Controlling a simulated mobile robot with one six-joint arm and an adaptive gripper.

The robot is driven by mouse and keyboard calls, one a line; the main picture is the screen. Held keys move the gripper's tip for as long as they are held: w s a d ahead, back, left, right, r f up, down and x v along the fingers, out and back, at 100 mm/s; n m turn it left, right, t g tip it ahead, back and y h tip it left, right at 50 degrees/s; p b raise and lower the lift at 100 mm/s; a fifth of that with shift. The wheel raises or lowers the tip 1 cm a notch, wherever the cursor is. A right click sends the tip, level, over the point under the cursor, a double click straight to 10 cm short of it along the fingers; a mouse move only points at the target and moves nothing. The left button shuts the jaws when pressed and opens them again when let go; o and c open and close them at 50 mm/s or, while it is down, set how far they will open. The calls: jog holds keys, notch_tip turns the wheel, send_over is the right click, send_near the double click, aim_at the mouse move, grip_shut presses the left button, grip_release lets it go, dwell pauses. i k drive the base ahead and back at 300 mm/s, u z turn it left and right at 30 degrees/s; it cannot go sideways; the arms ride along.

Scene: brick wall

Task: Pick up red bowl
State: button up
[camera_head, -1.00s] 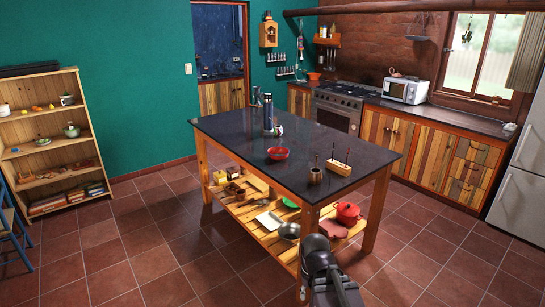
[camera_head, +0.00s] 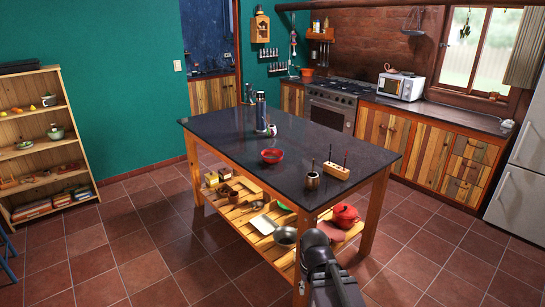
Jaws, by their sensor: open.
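The red bowl (camera_head: 272,156) sits upright on the dark top of the wooden kitchen table (camera_head: 215,132), near the middle of its front part. Nothing touches it. Black links of my arm show at the bottom, in front of the table's near corner. My gripper cannot be made out in this view. The bowl looks empty, but it is small in the picture.
On the tabletop, a flask (camera_head: 261,112) stands behind the bowl, and a wooden cup (camera_head: 312,180) and wooden holder (camera_head: 336,170) stand to its right. The lower shelf holds pans and a red pot (camera_head: 344,215). Tiled floor is clear around the table.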

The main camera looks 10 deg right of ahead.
aim_at(271, 156)
jog(key=i, duration=0.3)
jog(key=u, duration=0.15)
jog(key=k, duration=0.65)
jog(key=u, duration=0.2)
jog(key=i, duration=1.65)
jog(key=z, duration=0.05)
